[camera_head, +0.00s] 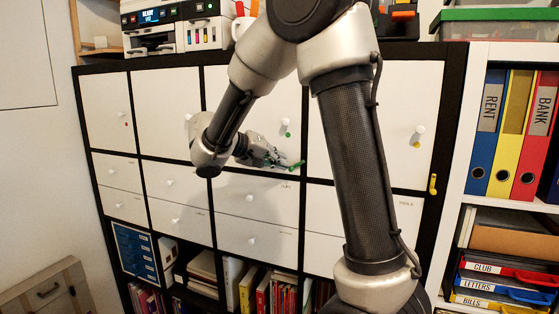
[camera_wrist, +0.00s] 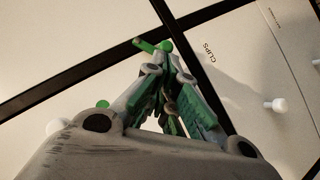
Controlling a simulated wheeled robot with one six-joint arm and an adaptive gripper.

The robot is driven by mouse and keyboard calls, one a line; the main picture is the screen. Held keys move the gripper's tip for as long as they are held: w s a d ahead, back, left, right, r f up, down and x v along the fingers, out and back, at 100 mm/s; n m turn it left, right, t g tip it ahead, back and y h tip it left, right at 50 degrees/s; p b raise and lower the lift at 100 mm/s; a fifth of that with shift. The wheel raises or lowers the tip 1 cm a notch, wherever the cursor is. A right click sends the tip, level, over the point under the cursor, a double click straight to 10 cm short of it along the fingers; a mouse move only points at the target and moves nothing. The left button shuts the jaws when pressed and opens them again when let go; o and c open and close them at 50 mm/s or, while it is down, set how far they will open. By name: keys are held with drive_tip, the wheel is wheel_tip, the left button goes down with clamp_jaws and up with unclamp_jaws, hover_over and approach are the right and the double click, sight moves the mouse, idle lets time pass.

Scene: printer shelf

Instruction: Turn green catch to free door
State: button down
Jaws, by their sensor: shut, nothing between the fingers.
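The green catch (camera_head: 298,165) is a small bar at the lower edge of a white door in the upper row. In the wrist view the catch (camera_wrist: 146,46) lies across the dark frame strip, right at my fingertips. My gripper (camera_head: 282,161) is shut and empty, its tips beside the catch; whether they touch it I cannot tell. In the wrist view my gripper (camera_wrist: 172,60) shows green finger pads. The white door (camera_head: 245,105) above the catch is closed, with a white knob (camera_head: 285,124) and a green dot (camera_head: 288,135).
A yellow catch (camera_head: 433,184) sits on the frame at right, near a door with a yellow dot (camera_head: 416,144). White drawers (camera_head: 255,205) with knobs lie below. A printer (camera_head: 150,35) stands on top. Binders (camera_head: 490,130) fill the right shelf.

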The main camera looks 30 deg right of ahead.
drive_tip(key=shift+f+n+g+h, duration=0.3)
drive_tip(key=shift+f+n+h, duration=0.2)
drive_tip(key=shift+s+f+n+g+h, duration=0.1)
drive_tip(key=shift+f+n+g+h, duration=0.4)
drive_tip(key=shift+f+n+h, duration=0.35)
drive_tip(key=shift+s+d+f+n+h, duration=0.1)
drive_tip(key=shift+f+n+h, duration=0.3)
drive_tip(key=shift+n+h, duration=0.25)
drive_tip(key=shift+s+d+f, duration=0.2)
drive_tip(key=shift+s+f, duration=0.05)
drive_tip(key=shift+f, duration=0.2)
drive_tip(key=shift+s+d+f, duration=0.2)
drive_tip(key=shift+s+f, duration=0.05)
drive_tip(key=shift+f, duration=0.2)
idle(1.7)
idle(0.9)
drive_tip(key=w+a, duration=0.3)
drive_tip(key=a, duration=0.9)
drive_tip(key=shift+a+r, duration=0.2)
drive_tip(key=shift+a, duration=0.2)
